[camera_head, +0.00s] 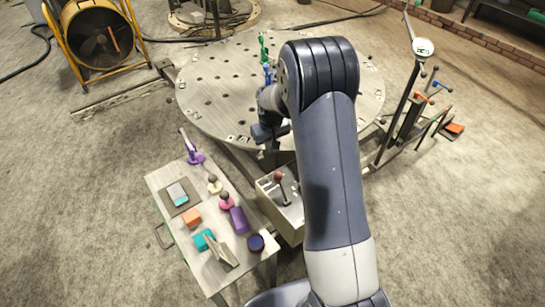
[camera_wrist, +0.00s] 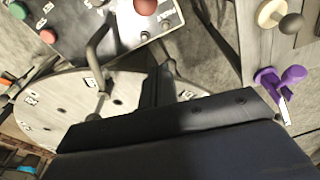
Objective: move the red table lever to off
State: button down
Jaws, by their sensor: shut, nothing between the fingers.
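The red table lever (camera_head: 279,177) is a dark stick with a red ball knob. It stands on a pale control box (camera_head: 285,222) beside the round table (camera_head: 215,85). In the wrist view its red knob (camera_wrist: 145,6) is cut by the top edge, above a grey panel (camera_wrist: 120,35) with small white labels, too small to read. My gripper (camera_head: 272,147) is over the near edge of the round table, behind the lever and apart from it. In the wrist view my gripper (camera_wrist: 157,85) is shut and empty, below the knob in the picture.
Left of the box, a bench (camera_head: 165,180) carries purple, cream and pink knobbed levers and several small blocks. A gauge stand (camera_head: 408,85) rises at the right. A yellow-framed fan (camera_head: 100,42) stands at the upper left. The wrist view shows a green button (camera_wrist: 18,10) and red button (camera_wrist: 48,36).

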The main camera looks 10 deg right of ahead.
aim_at(282, 188)
notch_tip(282, 188, down, 9)
jog(key=w+p, duration=0.1)
jog(key=p, duration=0.1)
jog(key=shift+s+d+r+p, duration=0.2)
jog(key=shift+s+p, duration=0.25)
jog(key=shift+s, duration=0.45)
jog(key=shift+s+d+r+p, duration=0.15)
jog(key=shift+s+p, duration=0.3)
jog(key=shift+s, duration=0.45)
jog(key=shift+f, duration=0.15)
jog(key=shift+s+d+b, duration=0.1)
jog(key=shift+b, duration=0.65)
jog(key=shift+s+d+b, duration=0.1)
jog(key=shift+s+b, duration=0.05)
jog(key=shift+b, duration=0.2)
